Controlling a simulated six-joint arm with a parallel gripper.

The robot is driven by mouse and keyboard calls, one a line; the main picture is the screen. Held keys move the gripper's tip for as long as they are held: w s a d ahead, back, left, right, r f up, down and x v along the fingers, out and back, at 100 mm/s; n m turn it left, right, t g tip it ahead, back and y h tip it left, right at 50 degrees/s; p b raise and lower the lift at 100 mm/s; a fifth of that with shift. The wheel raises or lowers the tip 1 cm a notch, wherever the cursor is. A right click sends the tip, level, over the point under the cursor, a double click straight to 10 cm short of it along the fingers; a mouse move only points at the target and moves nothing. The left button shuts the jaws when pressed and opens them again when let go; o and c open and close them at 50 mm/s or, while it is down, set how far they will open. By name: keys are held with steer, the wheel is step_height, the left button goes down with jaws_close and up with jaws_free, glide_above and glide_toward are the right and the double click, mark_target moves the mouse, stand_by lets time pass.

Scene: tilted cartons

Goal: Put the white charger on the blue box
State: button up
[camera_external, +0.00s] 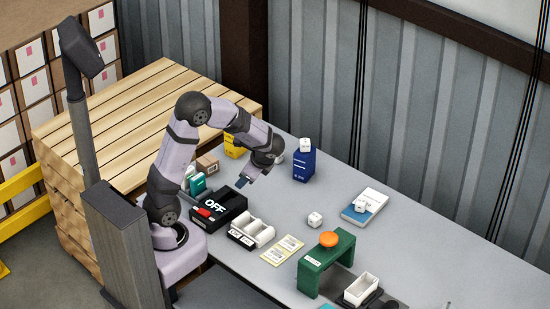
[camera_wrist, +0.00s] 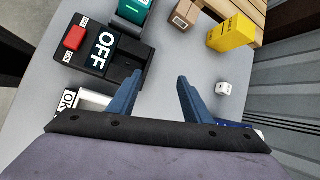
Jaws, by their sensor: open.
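The blue box (camera_external: 304,166) stands upright on the grey table, right of my gripper. A small white cube-shaped charger (camera_external: 305,145) sits on its top. The wrist view shows one white cube (camera_wrist: 223,88) on the table, right of my fingers. A blue edge (camera_wrist: 236,125) shows below it, mostly hidden. My gripper (camera_external: 245,181) is open and empty above the table; its blue fingers (camera_wrist: 156,80) are apart.
A black OFF switch box (camera_external: 217,207) lies close by my gripper. A yellow box (camera_wrist: 232,40), a brown carton (camera_wrist: 186,14) and a teal box (camera_wrist: 133,9) stand behind. A green stand (camera_external: 325,263) with an orange button (camera_external: 328,239) is in front.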

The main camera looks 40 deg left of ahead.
steer(key=s+n+h, duration=0.1)
steer(key=s+n, duration=0.1)
steer(key=s, duration=0.1)
steer(key=s+f+n+g+h, duration=0.1)
steer(key=s+n, duration=0.1)
steer(key=s+n+h, duration=0.1)
steer(key=s+n, duration=0.1)
steer(key=s, duration=0.1)
steer(key=shift+s+d+f+n+g, duration=0.2)
steer(key=shift+s+f+n+g, duration=0.1)
steer(key=shift+n+g, duration=0.1)
steer(key=s+d+n+h, duration=0.3)
steer(key=s+n, duration=0.3)
steer(key=n, duration=0.2)
steer(key=shift+s+d+f+h, duration=0.15)
steer(key=shift+d+f+h, duration=0.25)
steer(key=shift+f, duration=0.05)
step_height(320, 180, up, 7)
steer(key=p, duration=0.6)
steer(key=shift+f+p, duration=0.2)
steer(key=shift+p, duration=0.1)
steer(key=shift+r, duration=0.1)
